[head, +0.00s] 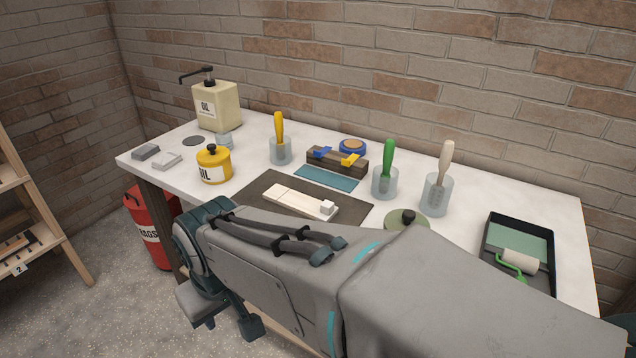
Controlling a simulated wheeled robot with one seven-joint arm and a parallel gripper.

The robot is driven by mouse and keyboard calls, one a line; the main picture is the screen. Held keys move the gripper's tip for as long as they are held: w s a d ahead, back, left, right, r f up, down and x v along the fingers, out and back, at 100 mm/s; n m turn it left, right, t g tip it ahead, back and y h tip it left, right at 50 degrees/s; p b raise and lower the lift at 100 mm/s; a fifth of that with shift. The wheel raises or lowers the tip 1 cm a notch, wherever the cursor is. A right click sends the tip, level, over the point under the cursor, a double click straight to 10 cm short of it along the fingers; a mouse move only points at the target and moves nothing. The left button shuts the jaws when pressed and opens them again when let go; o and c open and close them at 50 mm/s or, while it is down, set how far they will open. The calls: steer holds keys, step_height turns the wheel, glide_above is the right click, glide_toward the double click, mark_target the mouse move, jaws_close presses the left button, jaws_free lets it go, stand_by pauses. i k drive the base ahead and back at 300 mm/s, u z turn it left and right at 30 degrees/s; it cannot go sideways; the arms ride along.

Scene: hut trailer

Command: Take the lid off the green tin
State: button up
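The green tin shows only as its pale green lid (408,219) with a black knob, towards the right of the worktop in the head view. The lid appears to be on. My forearm covers the front of it, so the tin's body is hidden. My gripper (227,325) hangs at the lower left, in front of the worktop's front edge and well to the left of the tin. Its two fingers look apart, with nothing visible between them.
A yellow tin (214,166), an oil pump bottle (217,105), and cups holding yellow (280,150), green (385,182) and white (437,193) handled tools stand on the worktop (160,185). A paint tray (490,240) lies right.

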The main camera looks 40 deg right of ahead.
mark_target(398, 220)
steer(key=i, duration=1)
steer(key=z, duration=3.25)
